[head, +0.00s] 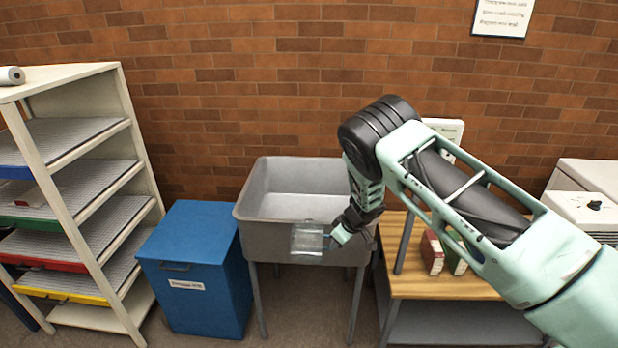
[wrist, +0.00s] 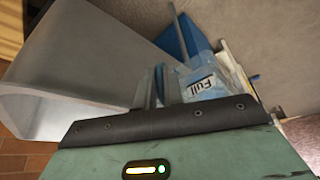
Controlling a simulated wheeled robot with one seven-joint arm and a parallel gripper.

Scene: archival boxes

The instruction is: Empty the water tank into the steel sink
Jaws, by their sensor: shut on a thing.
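The grey steel sink (head: 253,240) stands on legs against the brick wall, its basin open at the top. The water tank (head: 307,240) is a clear box in front of the sink's front wall in the head view. My gripper (head: 338,236) is shut on the tank's right side. In the wrist view the tank (wrist: 207,87) is pale blue and see-through, with a label reading "Full". It lies beyond my fingers (wrist: 160,88), outside the sink (wrist: 95,60). The water level inside is hard to make out.
A blue lidded bin (head: 196,262) stands left of the sink. A shelf rack (head: 90,215) with coloured trays is farther left. A wooden-topped table (head: 448,284) with red and green boxes (head: 433,253) is to the right.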

